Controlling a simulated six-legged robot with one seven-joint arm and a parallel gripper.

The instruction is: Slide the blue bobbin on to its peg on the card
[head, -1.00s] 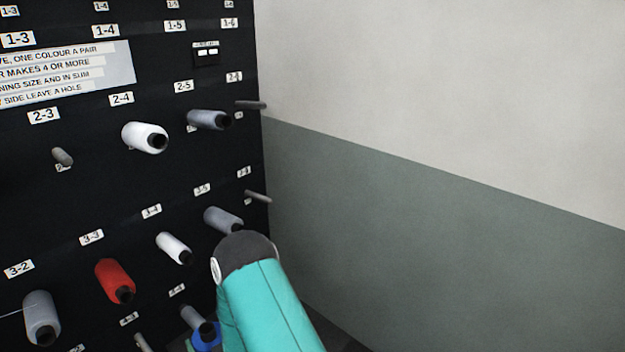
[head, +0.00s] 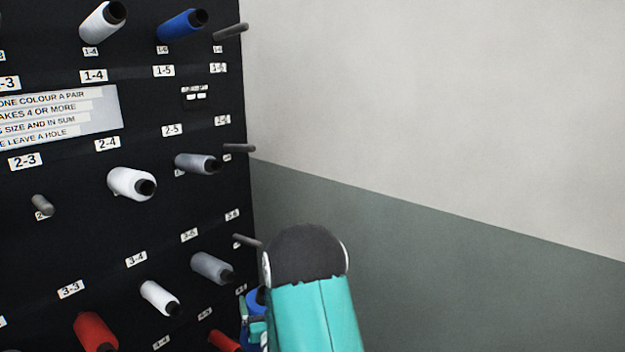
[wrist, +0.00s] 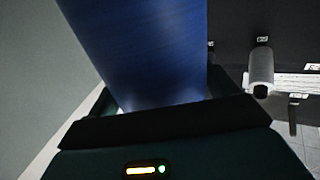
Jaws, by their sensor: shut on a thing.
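The held blue bobbin (wrist: 140,45) fills the upper middle of the wrist view. My gripper (wrist: 162,92) is shut on it, with a dark jaw on either side. In the head view only a sliver of the blue bobbin (head: 256,300) shows at my arm's left edge, below the bare peg (head: 247,241) near label 3-6. My arm hides most of the gripper there. Bare pegs also stand at the panel's right edge near 1-6 (head: 231,32) and 2-6 (head: 239,148), and one below 2-3 (head: 42,205). I cannot tell which peg is the card's.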

